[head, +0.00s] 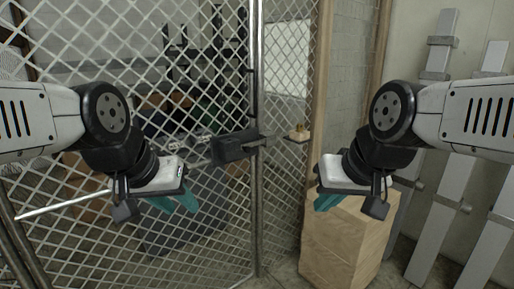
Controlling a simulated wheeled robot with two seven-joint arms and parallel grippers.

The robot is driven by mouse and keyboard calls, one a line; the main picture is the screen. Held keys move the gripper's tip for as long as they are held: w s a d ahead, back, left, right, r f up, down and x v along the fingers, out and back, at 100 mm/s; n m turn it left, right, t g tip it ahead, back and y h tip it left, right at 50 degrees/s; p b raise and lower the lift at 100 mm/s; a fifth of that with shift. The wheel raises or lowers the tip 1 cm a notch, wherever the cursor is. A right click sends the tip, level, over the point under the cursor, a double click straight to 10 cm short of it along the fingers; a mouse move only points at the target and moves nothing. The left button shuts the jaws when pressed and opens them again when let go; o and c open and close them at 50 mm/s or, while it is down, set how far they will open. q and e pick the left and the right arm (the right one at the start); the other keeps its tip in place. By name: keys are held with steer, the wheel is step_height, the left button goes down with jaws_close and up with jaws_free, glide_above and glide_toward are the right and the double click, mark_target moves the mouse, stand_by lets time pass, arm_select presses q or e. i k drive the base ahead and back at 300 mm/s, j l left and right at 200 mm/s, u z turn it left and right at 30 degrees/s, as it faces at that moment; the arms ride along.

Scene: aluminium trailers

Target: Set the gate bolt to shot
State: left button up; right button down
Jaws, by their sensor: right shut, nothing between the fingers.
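The gate bolt (236,147) is a dark grey box-shaped unit on the chain-link gate, beside the upright metal post. A short piece reaches from its right end across the post. A pale rod or handle shows at its left. Whether the bolt is shot cannot be told at this size. My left gripper (175,204) is below and left of the bolt, apart from it, with its teal fingers spread and nothing seen between them. My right gripper (327,199) is below and right of the bolt, in front of the wooden block, with its teal fingers together and empty.
The chain-link gate (90,120) fills the left, with dim stored items behind it. A tall wooden block (340,245) stands below my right gripper. Grey metal beams (432,220) lean on the right wall. A small yellowish object (298,132) rests on a ledge beyond the post.

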mark_target(252, 146)
steer(key=i+z, duration=0.15)
steer(key=z, duration=0.2)
steer(key=i+z, duration=0.15)
steer(key=z, duration=0.2)
steer(key=i+j+z, duration=0.1)
steer(key=z, duration=0.25)
